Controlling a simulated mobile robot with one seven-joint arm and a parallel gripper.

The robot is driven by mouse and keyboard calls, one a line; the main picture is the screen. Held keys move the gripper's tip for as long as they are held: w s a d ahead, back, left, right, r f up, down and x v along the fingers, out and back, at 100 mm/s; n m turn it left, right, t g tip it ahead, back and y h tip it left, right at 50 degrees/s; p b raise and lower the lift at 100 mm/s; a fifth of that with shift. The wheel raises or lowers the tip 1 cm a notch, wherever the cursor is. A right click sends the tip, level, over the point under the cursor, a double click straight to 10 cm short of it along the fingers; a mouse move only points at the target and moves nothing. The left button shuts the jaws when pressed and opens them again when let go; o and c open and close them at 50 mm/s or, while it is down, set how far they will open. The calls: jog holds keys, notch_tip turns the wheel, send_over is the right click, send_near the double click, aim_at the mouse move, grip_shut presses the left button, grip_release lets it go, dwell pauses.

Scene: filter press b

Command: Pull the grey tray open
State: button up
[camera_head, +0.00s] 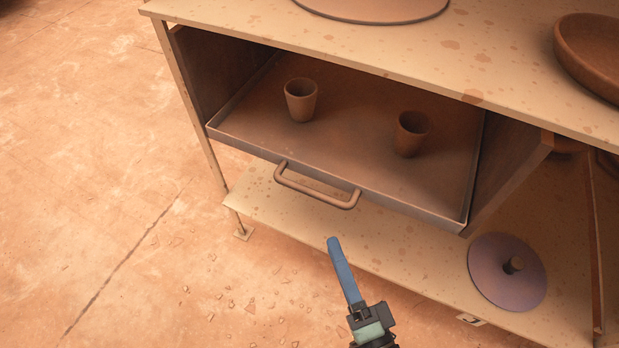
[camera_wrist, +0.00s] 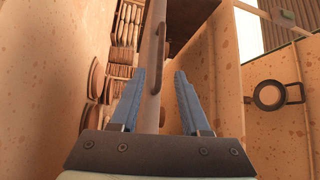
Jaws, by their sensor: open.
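The grey tray (camera_head: 412,204) sits in the open bay under the tabletop, its front rim along the bay's front. A brown bar handle (camera_head: 318,192) is fixed to the tray's front. Two clay cups stand in the tray, one on the left (camera_head: 301,100) and one on the right (camera_head: 410,134). My gripper (camera_head: 335,243) is in front of and below the handle, apart from it in the head view. In the wrist view my gripper (camera_wrist: 160,80) has its two blue fingers spread, with the handle (camera_wrist: 158,75) showing beyond and between them. Nothing is held.
A lower shelf (camera_head: 400,255) lies beneath the tray, with a round knobbed lid (camera_head: 508,273) at its right. A round disc (camera_head: 370,8) and a brown bowl (camera_head: 590,55) are on the tabletop (camera_head: 480,60). The floor (camera_head: 100,190) at left is clear except for small chips.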

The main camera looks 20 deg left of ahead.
aim_at(312, 190)
jog(key=b+x, duration=0.1)
jog(key=x, duration=1.1)
jog(key=shift+r, duration=0.1)
jog(key=shift+d, duration=0.1)
grip_shut()
dwell(0.9)
